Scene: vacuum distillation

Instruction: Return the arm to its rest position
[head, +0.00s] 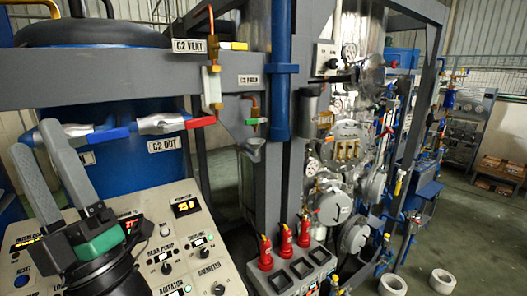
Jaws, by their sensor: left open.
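My left gripper (36,138) is at the lower left of the head view. Its two grey fingers point up and stand apart with nothing between them, so it is open and empty. Its black wrist and green block cover part of the control panel (182,254). The fingertips are near the blue-handled valve (107,136) in the picture; I cannot tell the distance in depth. My right gripper is not in view.
A red-handled valve (199,122) sits above the "C2 OUT" label (167,145). A yellow-handled valve (233,46) is by "C2 VENT". Several red bottle-like items (286,241) stand in a grey rack. A grey frame beam (100,78) crosses above. Open floor lies at right.

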